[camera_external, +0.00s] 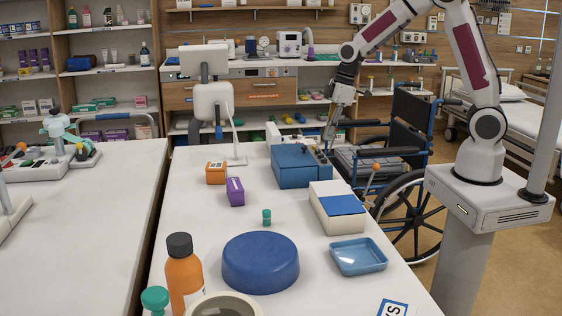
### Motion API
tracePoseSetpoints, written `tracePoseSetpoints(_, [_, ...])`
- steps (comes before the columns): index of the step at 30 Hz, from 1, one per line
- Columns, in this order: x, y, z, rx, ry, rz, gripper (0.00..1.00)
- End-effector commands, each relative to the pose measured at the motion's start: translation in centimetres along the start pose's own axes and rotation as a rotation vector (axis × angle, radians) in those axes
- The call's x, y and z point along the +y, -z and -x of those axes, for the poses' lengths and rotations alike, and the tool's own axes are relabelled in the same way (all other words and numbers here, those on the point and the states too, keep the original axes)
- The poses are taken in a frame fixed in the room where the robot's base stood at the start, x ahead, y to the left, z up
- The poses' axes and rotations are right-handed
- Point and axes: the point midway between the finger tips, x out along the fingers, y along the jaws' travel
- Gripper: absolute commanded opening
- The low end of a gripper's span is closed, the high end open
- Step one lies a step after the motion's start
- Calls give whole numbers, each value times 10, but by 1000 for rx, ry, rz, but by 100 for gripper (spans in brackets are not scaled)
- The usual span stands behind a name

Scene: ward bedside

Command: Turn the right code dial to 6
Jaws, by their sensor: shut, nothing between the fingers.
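A blue box (290,168) stands near the far right edge of the white table. Small dark parts show on the right side of its top; they may be the code dials, but they are too small to tell apart, and no digits can be read. My gripper (328,147) points down at the box's right end, close above or at these small parts. Its fingers are shut with nothing between them. I cannot tell whether the fingertips touch a dial.
A white box with a blue top (342,206), an orange box (216,173) and a purple box (235,192) stand nearby. A wheelchair (408,135) is beyond the table's right edge. A blue tray (358,256) and a blue round object (261,262) are nearer the camera.

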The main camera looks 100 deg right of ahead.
Motion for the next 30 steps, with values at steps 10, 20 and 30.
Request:
tracePoseSetpoints(10, [0, 5, 19, 1, -1, 1, 0])
tracePoseSetpoints(20, [0, 5, 19, 0, -1, -1, 0])
tracePoseSetpoints(30, [-4, -4, 17, -27, 12, -108, 0])
